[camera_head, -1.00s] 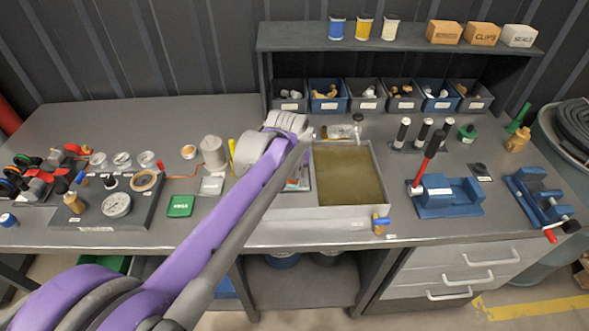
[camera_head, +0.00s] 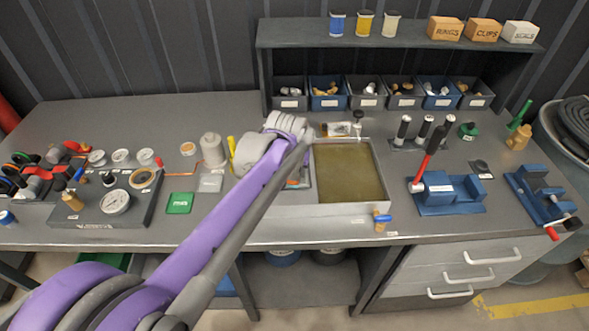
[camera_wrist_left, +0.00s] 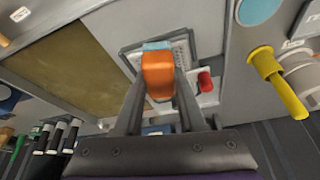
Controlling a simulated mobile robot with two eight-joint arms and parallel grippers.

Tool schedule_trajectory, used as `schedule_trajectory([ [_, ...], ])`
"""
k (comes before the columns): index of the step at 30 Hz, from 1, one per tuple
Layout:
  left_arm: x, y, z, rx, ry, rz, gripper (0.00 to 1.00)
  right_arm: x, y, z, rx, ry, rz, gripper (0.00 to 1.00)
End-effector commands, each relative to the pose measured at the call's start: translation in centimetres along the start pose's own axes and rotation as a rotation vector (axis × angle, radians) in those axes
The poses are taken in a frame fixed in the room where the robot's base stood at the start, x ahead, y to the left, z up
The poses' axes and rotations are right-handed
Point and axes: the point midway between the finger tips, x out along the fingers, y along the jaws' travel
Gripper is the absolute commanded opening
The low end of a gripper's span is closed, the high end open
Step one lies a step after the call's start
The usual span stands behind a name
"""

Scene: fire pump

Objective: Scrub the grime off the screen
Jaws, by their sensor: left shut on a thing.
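My left gripper (camera_wrist_left: 157,92) is shut on an orange brush or block (camera_wrist_left: 158,72) with a light blue edge at its far end. The thing is held over the screen (camera_wrist_left: 184,48), a pale lined panel in a dark square frame, and covers part of it. I cannot tell whether the blue edge touches the panel. In the head view, my left arm hides the gripper and most of the screen, beside the basin of murky brown liquid (camera_head: 348,173). My right gripper is not in view.
A red-tipped item (camera_wrist_left: 205,81) lies beside the screen, and a yellow tool (camera_wrist_left: 275,80) is farther right. A blue-handled valve (camera_head: 381,222) is at the basin's front. Bins (camera_head: 366,95) line the back.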

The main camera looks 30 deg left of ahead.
Motion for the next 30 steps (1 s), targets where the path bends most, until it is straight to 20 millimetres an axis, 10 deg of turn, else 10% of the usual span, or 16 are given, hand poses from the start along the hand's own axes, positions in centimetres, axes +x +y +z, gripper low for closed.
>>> schedule_trajectory([
  [30, 1.8, -0.9, -3.4, -0.001, 0.0, 0.0, 0.0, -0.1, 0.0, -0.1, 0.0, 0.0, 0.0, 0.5],
])
